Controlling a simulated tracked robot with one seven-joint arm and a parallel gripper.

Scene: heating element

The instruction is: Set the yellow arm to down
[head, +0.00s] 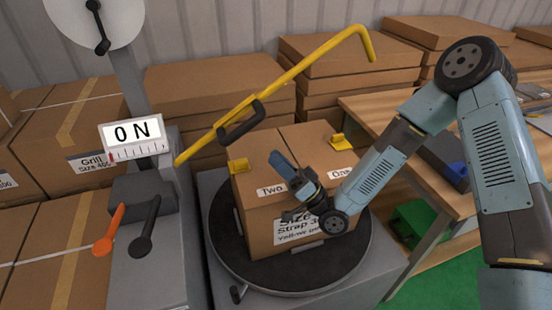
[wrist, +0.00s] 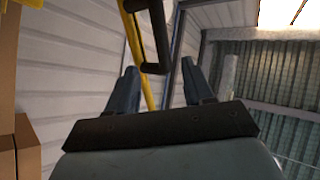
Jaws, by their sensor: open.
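The yellow arm (head: 310,61) slants up to the right from the machine column, raised above the cardboard box (head: 262,208), with its far end bent downward. A black handle (head: 241,124) is fixed on its middle. My gripper (head: 281,184) is open and empty in front of the box, below the yellow arm and apart from it. In the wrist view, the fingers of my gripper (wrist: 158,70) point up. The yellow arm (wrist: 131,22) and its black handle (wrist: 160,35) appear beyond and between the fingertips.
Stacked boxes fill the back; a wooden table (head: 400,118) is at right.

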